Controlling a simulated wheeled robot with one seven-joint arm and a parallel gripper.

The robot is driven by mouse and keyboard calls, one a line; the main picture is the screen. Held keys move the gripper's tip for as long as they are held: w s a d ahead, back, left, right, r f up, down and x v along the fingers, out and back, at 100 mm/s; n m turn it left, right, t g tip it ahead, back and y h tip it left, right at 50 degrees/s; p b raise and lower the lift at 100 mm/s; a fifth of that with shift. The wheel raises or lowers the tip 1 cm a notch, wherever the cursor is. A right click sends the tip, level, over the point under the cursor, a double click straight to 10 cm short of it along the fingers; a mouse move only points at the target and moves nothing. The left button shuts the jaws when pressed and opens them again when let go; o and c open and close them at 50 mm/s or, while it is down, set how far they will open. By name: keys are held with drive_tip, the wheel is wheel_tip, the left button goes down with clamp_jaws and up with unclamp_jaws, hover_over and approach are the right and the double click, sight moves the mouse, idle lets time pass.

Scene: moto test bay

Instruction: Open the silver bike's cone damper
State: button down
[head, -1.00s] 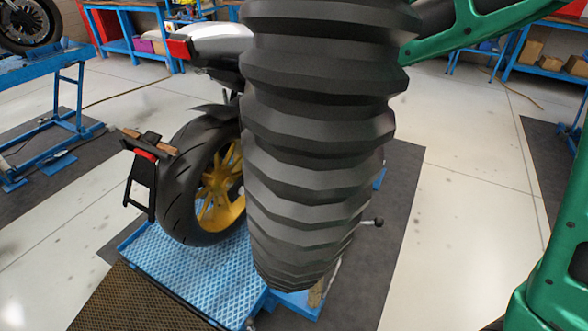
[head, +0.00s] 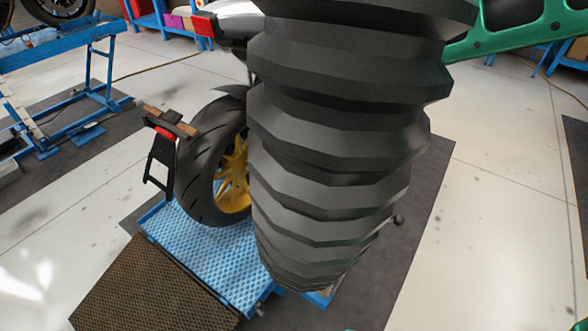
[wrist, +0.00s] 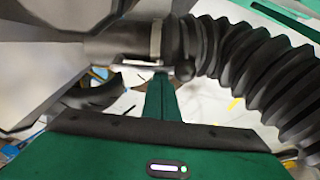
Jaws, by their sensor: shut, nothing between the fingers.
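A bike with a silver-white tail (head: 232,20) and yellow rear wheel (head: 233,185) stands on a blue lift (head: 195,258). A thick black ribbed hose (head: 335,150) hides much of it in the head view. In the wrist view the hose (wrist: 255,70) meets a dark grey metal collar (wrist: 118,47), with a pale band at the joint. A small flat metal piece (wrist: 143,63) lies under the collar; I cannot tell whether it is the damper's handle. My green gripper (wrist: 162,80) is shut and empty, its tip just below the collar. Contact cannot be told. The head view hides my gripper.
A brown mesh ramp (head: 150,290) leads onto the lift. Another blue lift (head: 60,75) stands at the left. Blue benches line the back. The pale floor (head: 500,200) at the right is clear.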

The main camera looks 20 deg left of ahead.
drive_tip(key=shift+w+d+f, duration=0.1)
drive_tip(key=shift+d+f, duration=0.05)
drive_tip(key=shift+d, duration=0.1)
drive_tip(key=a, duration=0.4)
drive_tip(key=v, duration=1)
drive_tip(key=shift+s+a, duration=0.2)
drive_tip(key=shift+s, duration=0.15)
